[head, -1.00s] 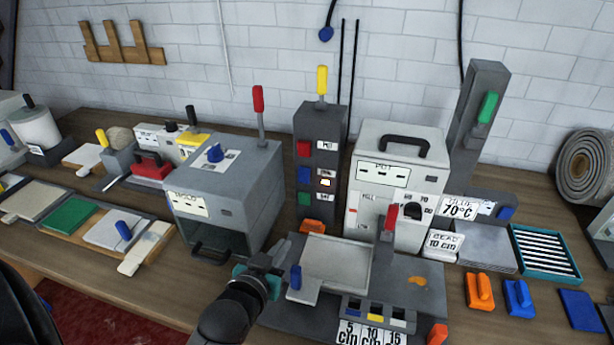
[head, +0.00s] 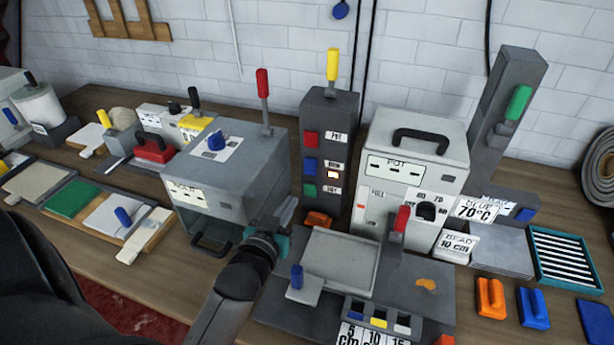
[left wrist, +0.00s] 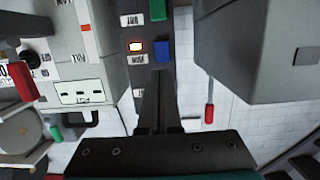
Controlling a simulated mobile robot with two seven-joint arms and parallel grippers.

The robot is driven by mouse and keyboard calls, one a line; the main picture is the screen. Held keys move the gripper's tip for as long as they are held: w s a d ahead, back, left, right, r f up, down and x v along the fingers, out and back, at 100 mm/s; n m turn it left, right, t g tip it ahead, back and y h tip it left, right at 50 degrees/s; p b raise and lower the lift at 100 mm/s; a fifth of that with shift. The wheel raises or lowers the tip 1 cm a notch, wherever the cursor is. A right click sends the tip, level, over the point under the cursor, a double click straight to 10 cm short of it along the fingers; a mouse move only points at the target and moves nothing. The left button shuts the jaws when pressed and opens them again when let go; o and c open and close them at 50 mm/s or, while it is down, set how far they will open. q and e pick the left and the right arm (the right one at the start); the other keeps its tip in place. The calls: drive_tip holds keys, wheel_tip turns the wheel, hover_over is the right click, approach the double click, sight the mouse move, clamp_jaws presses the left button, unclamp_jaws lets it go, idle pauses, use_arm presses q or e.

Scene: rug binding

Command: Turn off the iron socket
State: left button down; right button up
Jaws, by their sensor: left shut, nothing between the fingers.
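A dark socket tower (head: 330,120) stands at the back middle, with a red button (head: 311,138), a blue button (head: 310,167) and a green button (head: 309,190) beside small labels, too small to read surely. A small light (head: 333,174) glows by the blue button. My left gripper (head: 284,216) is shut and empty, in front of the tower and lower. In the left wrist view, its closed fingers (left wrist: 160,74) point toward the blue button (left wrist: 161,50), and the lit light (left wrist: 135,46) shows beside it. Contact cannot be told. The red button is hidden there. My right gripper is not in view.
A grey mold box (head: 225,165) with a red lever (head: 263,84) stands left of the tower. The pot unit (head: 418,160) stands close on its right. A grey tray (head: 338,262) and a small red-handled part (head: 401,222) lie in front. An orange block (head: 318,218) sits by the tower's foot.

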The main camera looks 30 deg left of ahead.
sight(311, 170)
use_arm(q)
drive_tip(key=x, duration=1.2)
drive_tip(key=shift+w+a, duration=0.1)
drive_tip(key=shift+w, duration=0.15)
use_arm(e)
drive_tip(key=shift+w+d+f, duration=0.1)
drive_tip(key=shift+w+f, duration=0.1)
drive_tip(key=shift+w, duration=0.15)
use_arm(q)
drive_tip(key=b, duration=0.2)
drive_tip(key=f+t+b, duration=0.1)
drive_tip(key=b, duration=0.1)
drive_tip(key=shift+w+y+b, duration=0.2)
drive_tip(key=shift+y+b, duration=0.1)
drive_tip(key=shift+b, duration=0.1)
drive_tip(key=shift+a+r+p, duration=0.1)
drive_tip(key=shift+r+p, duration=0.25)
drive_tip(key=shift+r, duration=0.05)
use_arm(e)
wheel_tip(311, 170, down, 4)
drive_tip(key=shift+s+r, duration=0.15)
